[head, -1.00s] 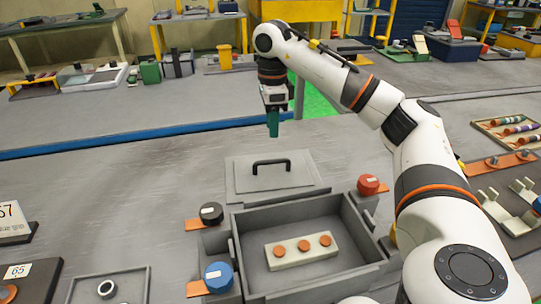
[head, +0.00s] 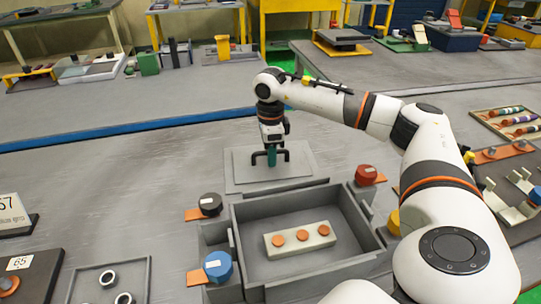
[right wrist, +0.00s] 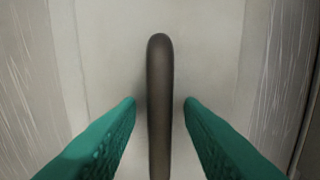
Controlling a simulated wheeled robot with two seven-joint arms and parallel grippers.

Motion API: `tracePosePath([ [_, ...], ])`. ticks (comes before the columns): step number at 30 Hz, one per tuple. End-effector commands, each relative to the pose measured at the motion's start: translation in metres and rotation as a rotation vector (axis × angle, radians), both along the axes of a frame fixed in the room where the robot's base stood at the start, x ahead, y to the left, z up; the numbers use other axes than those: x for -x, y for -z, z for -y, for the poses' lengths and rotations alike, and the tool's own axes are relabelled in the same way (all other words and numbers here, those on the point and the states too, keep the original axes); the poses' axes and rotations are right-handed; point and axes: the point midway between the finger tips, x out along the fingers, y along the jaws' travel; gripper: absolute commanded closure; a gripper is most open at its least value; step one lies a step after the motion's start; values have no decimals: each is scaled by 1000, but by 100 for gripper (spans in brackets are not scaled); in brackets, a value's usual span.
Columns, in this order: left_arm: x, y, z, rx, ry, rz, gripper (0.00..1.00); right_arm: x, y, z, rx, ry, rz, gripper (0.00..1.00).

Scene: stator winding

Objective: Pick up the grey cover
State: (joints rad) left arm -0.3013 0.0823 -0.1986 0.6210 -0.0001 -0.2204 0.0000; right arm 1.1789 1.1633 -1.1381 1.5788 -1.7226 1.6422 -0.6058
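The grey cover (head: 301,164) lies flat on the table behind the grey box (head: 345,268). Its dark bar handle (head: 256,155) stands up from its middle and shows in the right wrist view (right wrist: 159,75) too. My right gripper (head: 272,160) is over the cover at the handle and partly hides it. In the right wrist view its green fingers (right wrist: 159,104) are open, one on each side of the handle, with a gap on both sides. My left gripper is not in view.
The box is open at the top and holds a pale block (head: 272,248) with orange discs. A black knob (head: 210,204), a blue knob (head: 218,266) and a red knob (head: 366,175) stand around it. The table left of the cover is clear.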

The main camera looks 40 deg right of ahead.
Motion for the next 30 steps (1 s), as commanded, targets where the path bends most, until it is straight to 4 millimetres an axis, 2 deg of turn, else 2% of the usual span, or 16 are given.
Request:
tracePosePath([
  [7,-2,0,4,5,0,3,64,0,1,0,0,0,1,68],
  [13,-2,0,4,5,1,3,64,0,1,0,0,0,1,100],
  [25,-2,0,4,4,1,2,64,-1,-1,0,-1,0,4,100],
  [30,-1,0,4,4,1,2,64,-2,-17,0,-1,0,7,100],
])
